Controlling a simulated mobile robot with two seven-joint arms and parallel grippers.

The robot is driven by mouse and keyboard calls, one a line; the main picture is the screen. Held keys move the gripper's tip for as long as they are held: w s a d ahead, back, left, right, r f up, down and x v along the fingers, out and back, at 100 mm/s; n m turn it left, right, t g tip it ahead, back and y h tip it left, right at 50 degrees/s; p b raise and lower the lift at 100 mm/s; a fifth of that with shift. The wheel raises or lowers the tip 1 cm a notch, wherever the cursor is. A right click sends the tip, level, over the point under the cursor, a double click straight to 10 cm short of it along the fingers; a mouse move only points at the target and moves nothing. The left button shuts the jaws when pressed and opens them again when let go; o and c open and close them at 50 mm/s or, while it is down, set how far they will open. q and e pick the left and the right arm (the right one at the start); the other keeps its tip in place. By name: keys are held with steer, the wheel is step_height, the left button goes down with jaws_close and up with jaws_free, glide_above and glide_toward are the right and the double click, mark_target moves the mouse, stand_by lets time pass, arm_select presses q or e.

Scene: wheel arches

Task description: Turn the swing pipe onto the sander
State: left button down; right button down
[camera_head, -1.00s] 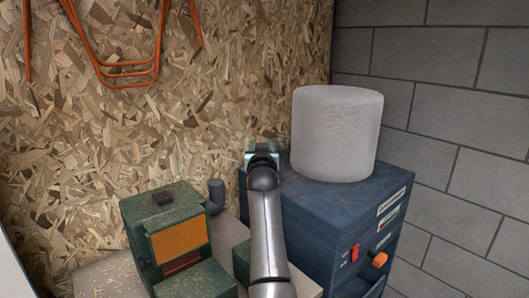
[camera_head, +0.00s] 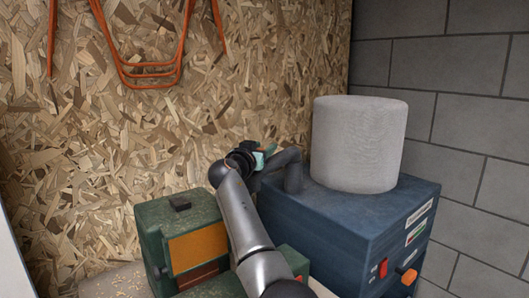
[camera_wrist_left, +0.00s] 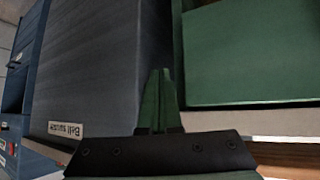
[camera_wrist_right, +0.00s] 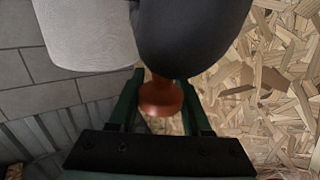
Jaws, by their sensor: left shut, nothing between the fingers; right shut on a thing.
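The swing pipe (camera_head: 291,170) is a dark grey elbow rising from the blue cabinet's left top edge. Its arm points left. In the right wrist view the dark pipe (camera_wrist_right: 192,35) lies ahead, with an orange-red knob (camera_wrist_right: 160,97) below it. My right gripper (camera_head: 262,160) is shut on that knob; its fingers (camera_wrist_right: 160,115) stand either side. The green machine with an orange belt (camera_head: 197,248), apparently the sander, stands left of the cabinet, partly behind my right arm. Its far right corner is hidden. My left gripper (camera_wrist_left: 156,75) is shut and empty, outside the head view.
The blue cabinet (camera_head: 340,230) carries a grey drum (camera_head: 358,145) close right of the pipe. A chipboard wall (camera_head: 130,140) is close behind, with an orange frame (camera_head: 150,75) hanging on it. A block wall (camera_head: 480,110) bounds the right. A "Belt sander" label (camera_wrist_left: 66,129) shows near my left gripper.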

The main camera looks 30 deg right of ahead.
arm_select(q)
steer(key=shift+w+a+f, duration=0.15)
steer(key=shift+w, duration=0.05)
arm_select(e)
steer(key=shift+w+a+f+m+g+h, duration=0.1)
steer(key=shift+w+m+g+h, duration=0.2)
arm_select(q)
steer(key=shift+w, duration=0.1)
arm_select(e)
steer(key=shift+w, duration=0.15)
steer(key=shift+c, duration=1.7)
jaws_free()
steer(key=shift+a, duration=0.15)
steer(key=shift+s+a+b, duration=0.3)
steer(key=shift+a+b, duration=0.05)
steer(key=shift+b, duration=0.05)
arm_select(q)
steer(key=shift+w+d+f+b, duration=0.65)
steer(key=shift+d+f+b, duration=0.15)
steer(key=shift+b, duration=0.5)
arm_select(e)
steer(key=v, duration=1.1)
steer(key=shift+a, duration=0.2)
